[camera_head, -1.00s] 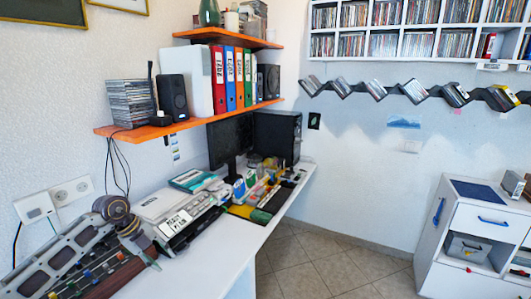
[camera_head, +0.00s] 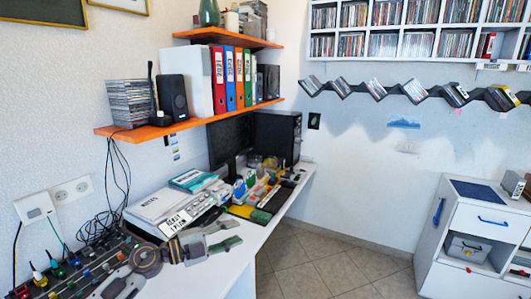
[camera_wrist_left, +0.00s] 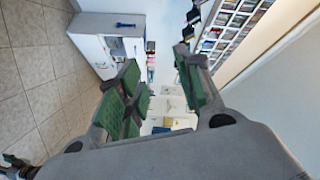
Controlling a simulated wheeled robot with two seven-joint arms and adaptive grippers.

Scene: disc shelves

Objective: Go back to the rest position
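My left gripper (camera_head: 232,234) reaches in from the lower left over the desk's front edge. Its two green-padded fingers are apart with nothing between them. In the left wrist view the fingers (camera_wrist_left: 160,88) also stand apart and empty. A dark part with green on it, likely my right gripper (camera_wrist_left: 18,162), shows at the lower left corner of the left wrist view. It is too small to tell if it is open. The right gripper does not show in the head view.
The white desk (camera_head: 215,272) holds a mixer (camera_head: 75,268), a stack of devices (camera_head: 160,205) and a monitor (camera_head: 231,140). An orange shelf (camera_head: 185,122) hangs above. A wavy disc shelf (camera_head: 420,92) is on the wall. A white cabinet (camera_head: 480,222) stands right. The floor (camera_head: 320,262) between is clear.

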